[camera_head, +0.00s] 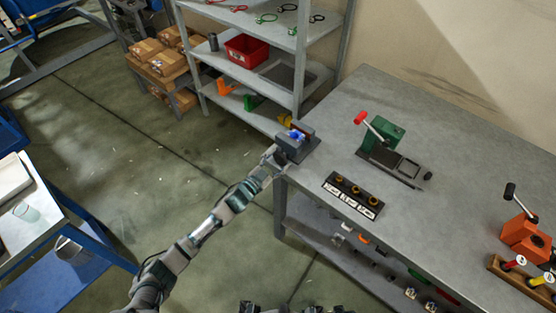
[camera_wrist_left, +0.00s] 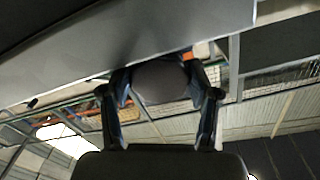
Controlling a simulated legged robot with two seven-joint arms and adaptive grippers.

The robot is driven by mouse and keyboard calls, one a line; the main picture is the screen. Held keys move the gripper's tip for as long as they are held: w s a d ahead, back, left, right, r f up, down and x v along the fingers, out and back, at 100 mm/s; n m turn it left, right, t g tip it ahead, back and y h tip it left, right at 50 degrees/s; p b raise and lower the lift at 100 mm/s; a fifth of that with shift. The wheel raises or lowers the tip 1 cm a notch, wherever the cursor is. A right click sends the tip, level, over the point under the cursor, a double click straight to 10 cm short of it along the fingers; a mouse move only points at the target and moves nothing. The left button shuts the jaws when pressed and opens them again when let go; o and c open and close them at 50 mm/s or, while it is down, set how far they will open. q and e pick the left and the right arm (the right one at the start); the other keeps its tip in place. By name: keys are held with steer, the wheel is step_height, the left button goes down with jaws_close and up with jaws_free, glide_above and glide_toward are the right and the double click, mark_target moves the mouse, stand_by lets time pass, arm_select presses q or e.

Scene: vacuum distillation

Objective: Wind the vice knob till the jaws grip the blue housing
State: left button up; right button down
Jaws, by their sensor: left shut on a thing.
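The grey vice (camera_head: 308,152) stands at the near left corner of the metal workbench. The small blue housing (camera_head: 297,136) sits at its top, between the jaws as far as I can see; any gap is too small to tell. My left gripper (camera_head: 271,158) reaches the vice's left side, just off the bench edge. In the left wrist view, my left gripper (camera_wrist_left: 160,88) is shut on the round dark vice knob (camera_wrist_left: 160,80), with a finger on each side. In the head view the gripper mostly hides the knob. My right gripper is not in view.
A green hand-cranked device (camera_head: 386,134) and a dark block with several brass-coloured round parts (camera_head: 352,192) stand on the workbench (camera_head: 440,130). An orange device (camera_head: 522,238) is at the right. A shelf rack (camera_head: 225,100) stands behind the vice. Open floor lies left of the bench.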

arm_select(q)
steer(key=o, duration=1.2)
steer(key=shift+c, duration=0.2)
steer(key=shift+s+a+f, duration=0.1)
steer(key=shift+s, duration=0.05)
steer(key=v, duration=1.1)
steer(key=shift+s+a, duration=0.25)
